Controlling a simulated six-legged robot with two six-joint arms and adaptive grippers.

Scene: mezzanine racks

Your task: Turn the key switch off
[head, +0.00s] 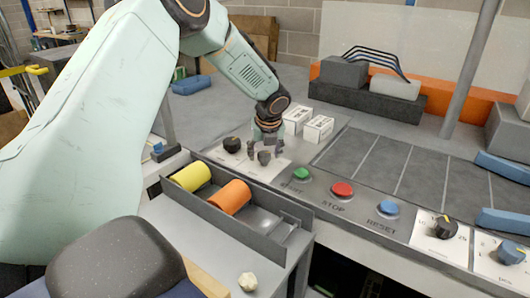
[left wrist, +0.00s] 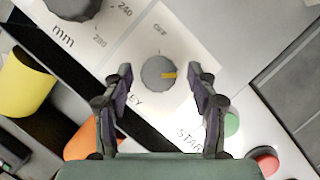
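The key switch is a round dark grey knob (left wrist: 158,73) on a white plate, with a yellow mark pointing right in the left wrist view. The word OFF is printed above it; the lettering below is partly hidden by a finger. In the head view the knob (head: 264,158) shows small below my left gripper (head: 266,146). My left gripper is open, and in the left wrist view its fingers (left wrist: 158,105) stand to either side of the knob with gaps between. Contact is not visible. My right gripper is not in view.
A black dial (head: 232,144) sits left of the key switch. Green (head: 301,174), red (head: 342,189) and blue (head: 388,207) buttons run right. Yellow (head: 191,177) and orange (head: 233,197) cylinders lie in a grey tray (head: 282,205) in front. White boxes (head: 318,128) stand behind.

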